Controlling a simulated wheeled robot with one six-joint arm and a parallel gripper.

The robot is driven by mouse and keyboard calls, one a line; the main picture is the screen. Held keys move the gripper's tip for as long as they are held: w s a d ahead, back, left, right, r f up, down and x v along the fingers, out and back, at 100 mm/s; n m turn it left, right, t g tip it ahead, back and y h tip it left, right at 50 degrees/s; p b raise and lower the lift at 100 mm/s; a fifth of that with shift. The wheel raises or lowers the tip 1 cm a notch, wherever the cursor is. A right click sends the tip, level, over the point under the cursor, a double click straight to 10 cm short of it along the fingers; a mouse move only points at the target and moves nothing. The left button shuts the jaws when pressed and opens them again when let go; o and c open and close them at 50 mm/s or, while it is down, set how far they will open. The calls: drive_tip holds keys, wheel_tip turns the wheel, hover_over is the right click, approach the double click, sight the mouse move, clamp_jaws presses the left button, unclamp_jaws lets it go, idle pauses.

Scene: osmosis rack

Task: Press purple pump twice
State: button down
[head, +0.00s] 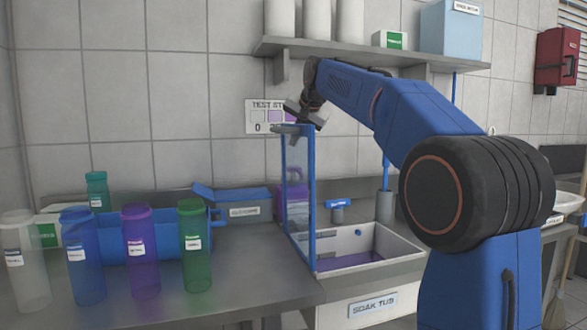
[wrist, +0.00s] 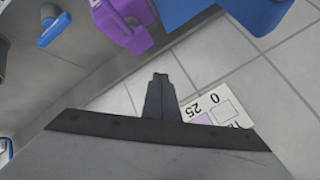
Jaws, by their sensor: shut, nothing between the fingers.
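In the head view a purple container (head: 293,205), probably the purple pump, stands on the counter behind a thin blue upright frame, which partly hides it. In the wrist view a purple body with a handle-like opening (wrist: 124,22) shows at the top, cut by the picture edge; I cannot tell its pump head. My gripper (head: 280,130) is high by the wall, at the top of the blue frame in the head view. In the wrist view my gripper (wrist: 160,77) has its fingers together and empty, apart from the purple body.
A soak tub (head: 410,247) with purple liquid is right of the frame. Clear, blue, purple (head: 141,250) and green bottles stand on the left counter. A wall shelf (head: 375,52) is above. A test strip chart (head: 258,117) is on the wall behind my gripper.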

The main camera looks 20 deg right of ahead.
idle(0.7)
wheel_tip(320, 180, up, 4)
drive_tip(key=m+y, duration=0.1)
drive_tip(key=m, duration=1.6)
drive_tip(key=shift+d, duration=0.1)
drive_tip(key=shift+f, duration=0.1)
drive_tip(key=shift+f, duration=4.35)
